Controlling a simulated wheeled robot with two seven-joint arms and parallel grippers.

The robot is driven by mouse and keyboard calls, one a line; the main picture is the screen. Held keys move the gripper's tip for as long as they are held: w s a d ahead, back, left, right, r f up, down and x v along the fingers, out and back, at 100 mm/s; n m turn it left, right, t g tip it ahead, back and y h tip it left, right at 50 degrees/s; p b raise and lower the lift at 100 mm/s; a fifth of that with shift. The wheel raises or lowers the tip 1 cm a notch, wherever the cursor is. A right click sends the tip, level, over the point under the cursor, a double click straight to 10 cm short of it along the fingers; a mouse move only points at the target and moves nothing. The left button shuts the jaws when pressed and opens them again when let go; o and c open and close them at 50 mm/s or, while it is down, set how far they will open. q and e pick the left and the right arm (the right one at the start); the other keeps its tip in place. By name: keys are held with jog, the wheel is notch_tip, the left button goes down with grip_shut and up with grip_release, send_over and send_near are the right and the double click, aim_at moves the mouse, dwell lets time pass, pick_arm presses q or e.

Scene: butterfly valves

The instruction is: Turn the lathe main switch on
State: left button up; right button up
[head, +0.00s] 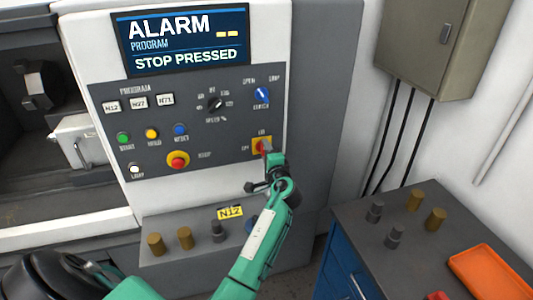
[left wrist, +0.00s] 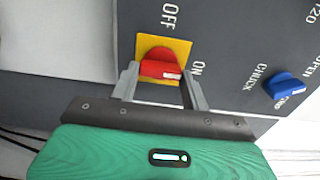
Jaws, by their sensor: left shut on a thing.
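The main switch (head: 262,147) is a red handle on a yellow plate, low on the right of the lathe's control panel. In the left wrist view the red handle (left wrist: 160,65) has a white mark at its right end, on the side of the ON label. The OFF label is above the plate in that view. My left gripper (head: 267,153) is at the switch, shut on the red handle, with a finger at each side of it. It partly covers the switch in the head view. My right gripper is not in view.
The screen (head: 183,42) reads ALARM, STOP PRESSED. A blue chuck knob (head: 262,95) is above the switch. A red stop button (head: 178,160) is to its left. A cart (head: 345,225) with several small parts and an orange tray (head: 487,272) stands at right.

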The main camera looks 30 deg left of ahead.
pick_arm(q)
jog(key=o, duration=1)
jog(key=v, duration=1.3)
jog(key=shift+s+d, duration=0.2)
jog(key=shift+d, duration=0.15)
